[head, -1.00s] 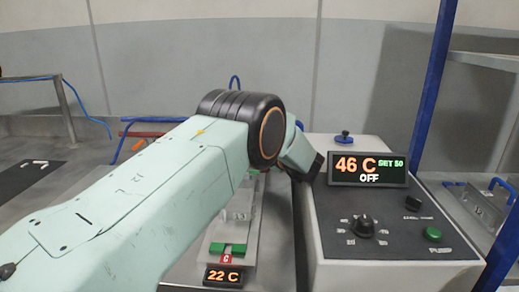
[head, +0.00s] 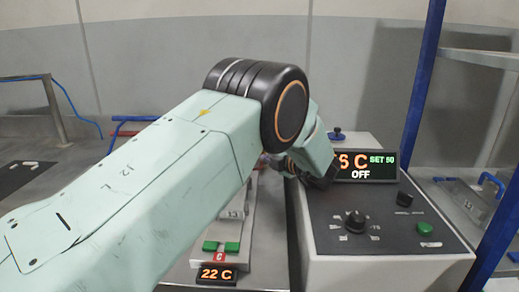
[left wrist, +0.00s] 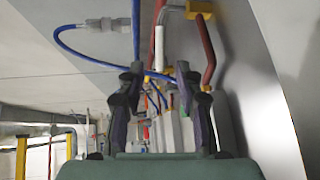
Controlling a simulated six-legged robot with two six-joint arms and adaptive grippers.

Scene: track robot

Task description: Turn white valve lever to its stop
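In the left wrist view, a white lever (left wrist: 159,48) hangs upright just beyond the fingertips, beside a grey pipe (left wrist: 172,8). A red lever or bar (left wrist: 208,55) runs down to its right. My left gripper (left wrist: 162,88) is open, with its dark fingers spread on either side and nothing seen between the tips. The white lever lies ahead of the gap, and I see no contact. In the head view my left arm crosses the middle, and its gripper is hidden behind the wrist. The white lever does not show there. My right gripper is in neither view.
A control box (head: 382,225) with a knob, green button and display reading OFF stands right of my wrist, which partly covers the display. A blue post (head: 412,110) rises behind it. A small 22 C display (head: 216,274) sits below my arm. A blue hose (left wrist: 75,45) loops in the wrist view.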

